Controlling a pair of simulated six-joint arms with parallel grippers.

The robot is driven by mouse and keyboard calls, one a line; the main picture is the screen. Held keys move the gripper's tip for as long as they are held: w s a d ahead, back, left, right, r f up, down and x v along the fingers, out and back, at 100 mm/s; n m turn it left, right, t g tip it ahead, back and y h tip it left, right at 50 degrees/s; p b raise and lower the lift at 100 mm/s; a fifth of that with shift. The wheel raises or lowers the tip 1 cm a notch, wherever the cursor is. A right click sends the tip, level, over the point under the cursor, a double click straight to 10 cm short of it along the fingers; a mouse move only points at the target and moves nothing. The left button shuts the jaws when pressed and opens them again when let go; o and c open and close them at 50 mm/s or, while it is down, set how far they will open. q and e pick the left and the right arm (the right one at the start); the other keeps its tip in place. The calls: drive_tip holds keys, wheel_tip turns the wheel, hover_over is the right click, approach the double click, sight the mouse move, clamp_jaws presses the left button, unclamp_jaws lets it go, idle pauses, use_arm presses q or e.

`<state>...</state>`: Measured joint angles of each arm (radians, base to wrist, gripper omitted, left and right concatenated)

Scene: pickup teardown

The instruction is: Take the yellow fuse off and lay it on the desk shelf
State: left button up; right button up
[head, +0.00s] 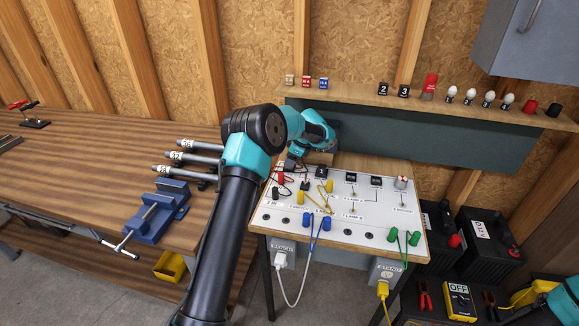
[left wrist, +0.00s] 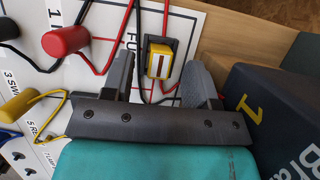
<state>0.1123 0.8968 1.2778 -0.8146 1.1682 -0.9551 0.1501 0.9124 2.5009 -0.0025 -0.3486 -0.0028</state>
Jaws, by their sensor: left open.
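The yellow fuse (left wrist: 158,64) sits in a dark holder on the white panel (head: 330,232), with red and black leads beside it. My left gripper (left wrist: 161,68) is open in the left wrist view, one finger on each side of the fuse with a gap on both sides. In the head view the left gripper (head: 294,164) is over the panel's back left corner, and I cannot make out the fuse there. The wooden shelf (head: 345,97) runs along the wall behind the panel. My right gripper is not in view.
Plugs and leads in several colours, including blue (head: 318,224) and green (head: 405,237), crowd the panel. A dark block marked 1 (left wrist: 265,105) stands close to the right finger.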

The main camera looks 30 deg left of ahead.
use_arm(q)
drive_tip(key=shift+s+a+f, duration=0.1)
drive_tip(key=shift+a+f, duration=0.05)
drive_tip(key=shift+f, duration=0.4)
drive_tip(key=shift+c, duration=0.2)
clamp_jaws()
drive_tip(key=shift+r, duration=0.15)
